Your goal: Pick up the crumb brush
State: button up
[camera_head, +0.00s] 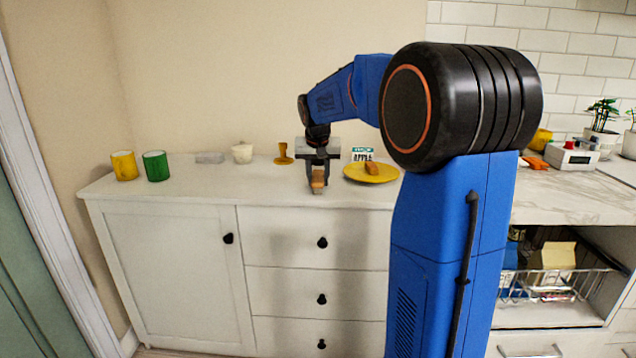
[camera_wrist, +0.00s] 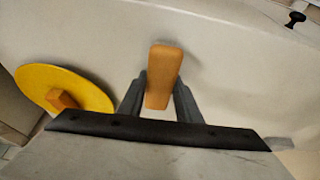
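A tan, wood-coloured piece (camera_head: 318,177), which looks like the crumb brush, is at the front of the white cabinet top, beneath my gripper (camera_head: 317,174). In the wrist view the tan piece (camera_wrist: 163,75) lies between the two grey fingers of my gripper (camera_wrist: 161,95) and sticks out past them. The fingers are close to its sides. I cannot tell whether they press on it or stand slightly apart. Its underside is mostly hidden, and I cannot tell whether it touches the surface.
A yellow plate (camera_head: 380,174) with a brown piece (camera_head: 371,168) is just right; an "APPLE" box (camera_head: 362,155) is behind. A mustard stamp-like object (camera_head: 283,155), white cup (camera_head: 242,153), grey block (camera_head: 209,157), green cup (camera_head: 156,166) and yellow cup (camera_head: 124,165) stand left. The front left top is clear.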

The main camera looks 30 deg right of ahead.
aim_at(318, 175)
jog(key=shift+r, duration=0.1)
notch_tip(318, 175, up, 10)
jog(key=shift+r, duration=0.1)
dwell(0.6)
